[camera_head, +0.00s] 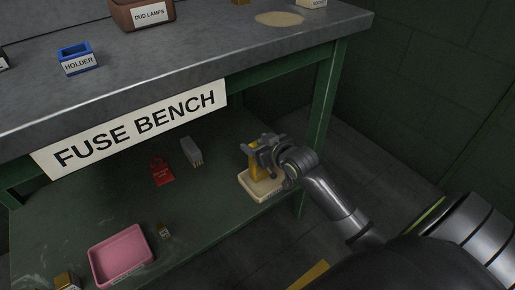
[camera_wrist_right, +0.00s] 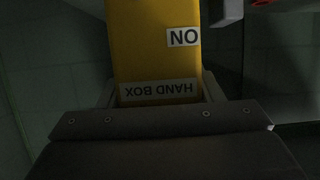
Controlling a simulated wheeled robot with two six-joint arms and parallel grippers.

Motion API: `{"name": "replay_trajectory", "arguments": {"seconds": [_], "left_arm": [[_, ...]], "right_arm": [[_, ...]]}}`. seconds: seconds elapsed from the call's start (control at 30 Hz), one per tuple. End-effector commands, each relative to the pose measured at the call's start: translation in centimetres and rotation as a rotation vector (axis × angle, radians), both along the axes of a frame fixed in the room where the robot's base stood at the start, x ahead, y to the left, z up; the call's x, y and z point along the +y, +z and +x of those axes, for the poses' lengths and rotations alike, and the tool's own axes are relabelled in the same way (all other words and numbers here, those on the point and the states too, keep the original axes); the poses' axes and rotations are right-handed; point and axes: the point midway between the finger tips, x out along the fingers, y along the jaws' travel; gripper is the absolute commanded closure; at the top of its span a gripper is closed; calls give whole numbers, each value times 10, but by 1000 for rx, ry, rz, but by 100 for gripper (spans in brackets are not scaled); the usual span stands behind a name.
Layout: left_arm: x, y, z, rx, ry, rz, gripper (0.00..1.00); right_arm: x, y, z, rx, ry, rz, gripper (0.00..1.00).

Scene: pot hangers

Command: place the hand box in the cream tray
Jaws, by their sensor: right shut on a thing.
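The hand box is a yellow block with "HAND BOX" and "ON" labels; it fills the middle of the right wrist view (camera_wrist_right: 155,45). In the head view the hand box (camera_head: 257,172) stands upright at the cream tray, within or just above its rim; I cannot tell if it touches the floor of the tray. The cream tray (camera_head: 262,196) lies on the green lower shelf near its right end. My right gripper (camera_head: 262,150) is shut on the hand box, over the tray. My left gripper is not in view.
A grey block (camera_head: 191,152) and a red tag-like item (camera_head: 162,172) lie left of the cream tray. A pink tray (camera_head: 121,256) and small brass pieces (camera_head: 67,281) are at the front left. The bench top (camera_head: 215,45) with its sign overhangs the shelf; a green leg (camera_head: 323,95) stands close right.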

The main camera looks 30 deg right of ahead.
Motion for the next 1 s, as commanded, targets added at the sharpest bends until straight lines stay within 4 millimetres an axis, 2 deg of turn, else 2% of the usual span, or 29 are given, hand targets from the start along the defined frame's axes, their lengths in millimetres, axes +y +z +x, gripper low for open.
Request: {"name": "replay_trajectory", "arguments": {"seconds": [0.37, 0.4, 0.53, 0.87, 1.0], "left_arm": [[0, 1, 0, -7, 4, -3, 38], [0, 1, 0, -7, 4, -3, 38], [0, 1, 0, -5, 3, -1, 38], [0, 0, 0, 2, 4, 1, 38], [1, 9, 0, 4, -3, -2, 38]], "right_arm": [[0, -3, 0, -2, 1, 0, 85], [0, -3, 0, -1, 0, -1, 35], [0, -3, 0, -1, 0, -1, 18], [0, 0, 0, -2, 0, -1, 18], [-2, 8, -13, 0, -1, -1, 18]]}}
